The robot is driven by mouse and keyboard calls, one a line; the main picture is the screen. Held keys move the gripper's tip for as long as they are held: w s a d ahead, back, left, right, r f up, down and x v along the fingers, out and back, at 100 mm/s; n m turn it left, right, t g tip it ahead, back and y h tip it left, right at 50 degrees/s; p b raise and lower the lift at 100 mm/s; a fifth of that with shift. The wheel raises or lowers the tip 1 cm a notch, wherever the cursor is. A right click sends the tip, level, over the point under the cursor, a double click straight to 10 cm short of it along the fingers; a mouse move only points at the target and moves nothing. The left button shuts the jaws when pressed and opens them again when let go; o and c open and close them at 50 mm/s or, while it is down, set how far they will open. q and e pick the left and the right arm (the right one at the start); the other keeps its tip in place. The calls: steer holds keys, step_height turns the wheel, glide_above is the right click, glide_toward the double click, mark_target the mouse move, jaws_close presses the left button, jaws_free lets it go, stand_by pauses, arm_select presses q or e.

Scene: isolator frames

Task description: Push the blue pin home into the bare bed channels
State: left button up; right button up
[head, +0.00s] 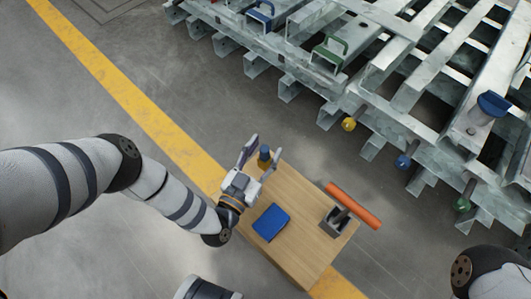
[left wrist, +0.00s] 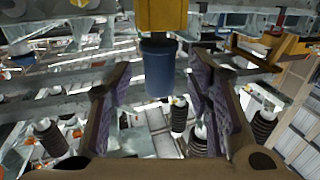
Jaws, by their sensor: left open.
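The blue pin (head: 402,160) sticks out of the near side of the steel channels, its blue knob outward. A yellow-knobbed pin (head: 348,124) and a green-knobbed pin (head: 462,204) stick out on either side of it. My left gripper (head: 265,149) is open over the far left end of the wooden worktop. The left gripper is away from the blue pin. My right gripper is out of view.
The stacked steel frames (head: 405,95) fill the upper right, with blue and green handles. Open floor lies between worktop and frames.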

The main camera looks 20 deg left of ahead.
arm_select(q)
steer(key=shift+w, duration=0.2)
jaws_close()
